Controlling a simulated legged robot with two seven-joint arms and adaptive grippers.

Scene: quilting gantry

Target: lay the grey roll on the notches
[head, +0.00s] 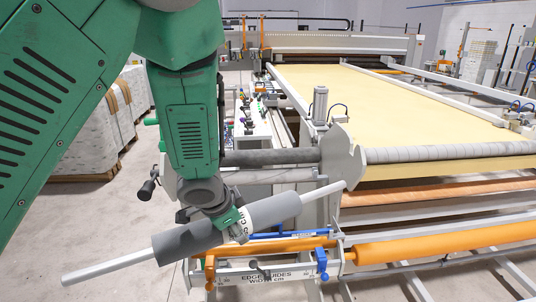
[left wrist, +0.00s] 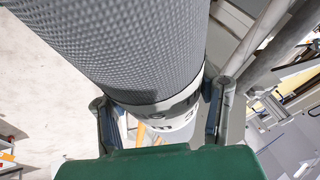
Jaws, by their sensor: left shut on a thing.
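The grey roll (head: 185,241) hangs in my left gripper (head: 232,222) in the head view, tilted with its right end higher. It has a dark sleeve on the left, a lighter sleeve on the right and a thin pale rod at each end. In the left wrist view my left gripper (left wrist: 162,112) has a finger on each side of the grey roll (left wrist: 130,45), near a pale band with dark lettering. The roll's right rod end appears near the grey end plate (head: 343,158) of the machine; I cannot tell if they touch. I cannot make out the notches clearly.
The quilting machine's yellow bed (head: 400,100) fills the right. Wrapped white stacks (head: 90,140) stand at left. The floor at lower left is clear.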

